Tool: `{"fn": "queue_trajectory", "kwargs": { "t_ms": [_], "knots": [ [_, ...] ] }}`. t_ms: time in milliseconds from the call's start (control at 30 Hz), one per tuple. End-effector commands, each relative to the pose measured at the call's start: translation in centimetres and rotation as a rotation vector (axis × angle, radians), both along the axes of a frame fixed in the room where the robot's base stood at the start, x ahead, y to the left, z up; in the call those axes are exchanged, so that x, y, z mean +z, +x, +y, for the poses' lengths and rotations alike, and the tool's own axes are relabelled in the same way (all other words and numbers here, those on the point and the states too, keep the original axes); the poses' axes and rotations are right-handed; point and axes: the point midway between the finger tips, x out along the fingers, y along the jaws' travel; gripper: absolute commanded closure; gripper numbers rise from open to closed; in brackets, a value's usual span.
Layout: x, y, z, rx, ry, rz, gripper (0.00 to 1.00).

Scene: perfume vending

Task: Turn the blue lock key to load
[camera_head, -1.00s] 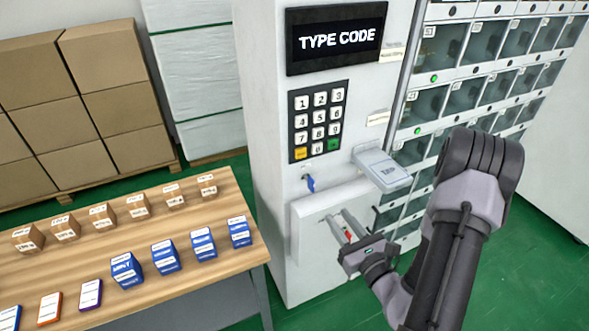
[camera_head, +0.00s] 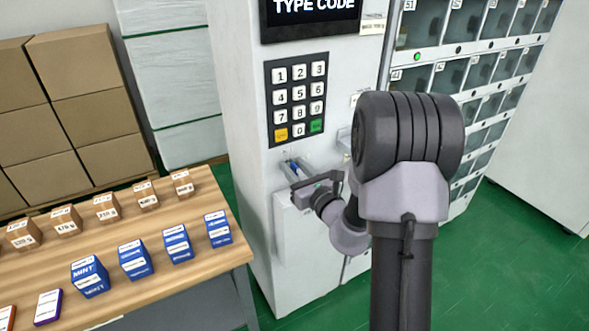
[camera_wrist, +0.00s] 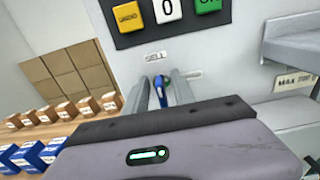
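The blue lock key (camera_wrist: 160,84) sits in the front of the white vending machine (camera_head: 237,100), below the keypad (camera_head: 298,99). In the wrist view it lies between the two fingers of my gripper (camera_wrist: 163,92). The fingers stand apart on either side of it, and a firm hold does not show. In the head view, my gripper (camera_head: 299,174) is up against the machine front at the key, and only a bit of blue shows there. The label above the key (camera_wrist: 155,57) is too small to read surely.
A grey tray (camera_wrist: 291,48) juts out to the right of the key. A table (camera_head: 214,258) with small brown and blue boxes stands at the left. Cardboard boxes (camera_head: 85,95) are stacked behind it. Glass compartments (camera_head: 480,70) fill the machine's right side.

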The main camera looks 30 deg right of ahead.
Motion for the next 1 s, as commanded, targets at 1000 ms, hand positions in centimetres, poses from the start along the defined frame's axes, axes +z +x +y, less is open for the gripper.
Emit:
{"fn": "queue_trajectory", "kwargs": {
  "t_ms": [1000],
  "knots": [
    [0.27, -0.09, -0.22, 0.000, 0.231, 0.011, 1.00]
  ]
}}
